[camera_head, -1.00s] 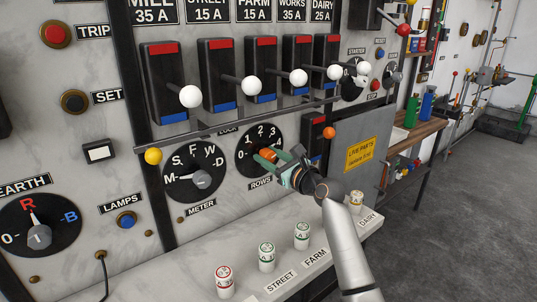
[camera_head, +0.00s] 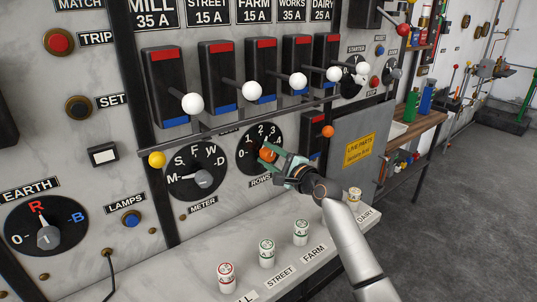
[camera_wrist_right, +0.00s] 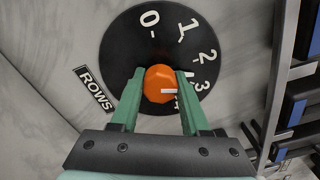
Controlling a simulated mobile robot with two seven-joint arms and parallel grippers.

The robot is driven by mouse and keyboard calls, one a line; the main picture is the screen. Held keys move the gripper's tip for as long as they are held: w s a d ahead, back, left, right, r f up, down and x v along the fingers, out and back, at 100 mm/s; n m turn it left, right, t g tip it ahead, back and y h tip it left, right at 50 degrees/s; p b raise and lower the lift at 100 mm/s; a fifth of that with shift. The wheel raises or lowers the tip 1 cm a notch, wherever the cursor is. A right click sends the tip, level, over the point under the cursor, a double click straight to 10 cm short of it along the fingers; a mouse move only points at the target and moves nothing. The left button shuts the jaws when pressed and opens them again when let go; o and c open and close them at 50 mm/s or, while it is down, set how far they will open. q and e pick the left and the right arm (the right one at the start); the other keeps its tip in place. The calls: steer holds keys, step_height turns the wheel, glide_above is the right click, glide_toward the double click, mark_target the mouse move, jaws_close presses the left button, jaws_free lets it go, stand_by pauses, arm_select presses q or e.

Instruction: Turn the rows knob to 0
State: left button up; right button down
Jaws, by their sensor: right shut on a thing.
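The rows knob (camera_head: 267,155) is a small orange knob on a round black dial (camera_head: 243,162) marked with white numbers. It also shows in the right wrist view (camera_wrist_right: 158,80), with the numbers 0, 1, 2 and 3 readable around it and a 4 partly hidden. A white line on the knob points right in that view, toward the 3 and 4 side; I cannot tell which exactly. My right gripper (camera_head: 272,158) has its green fingers on either side of the knob and is shut on it. In the right wrist view its fingertips (camera_wrist_right: 158,88) flank the knob. My left gripper is out of view.
The meter dial (camera_head: 196,178) is left of the rows dial. White-balled levers (camera_head: 193,103) and a rail (camera_head: 240,124) stick out above. A ledge (camera_head: 245,280) with several fuses lies below, and a grey panel (camera_head: 360,135) stands to the right.

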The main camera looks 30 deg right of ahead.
steer(key=n, duration=0.5)
steer(key=shift+n, duration=0.4)
steer(key=n, duration=0.9)
steer(key=shift+n, duration=0.4)
steer(key=n, duration=0.4)
steer(key=shift+p, duration=0.4)
steer(key=shift+n, duration=0.3)
steer(key=shift+c, duration=1.9)
jaws_free()
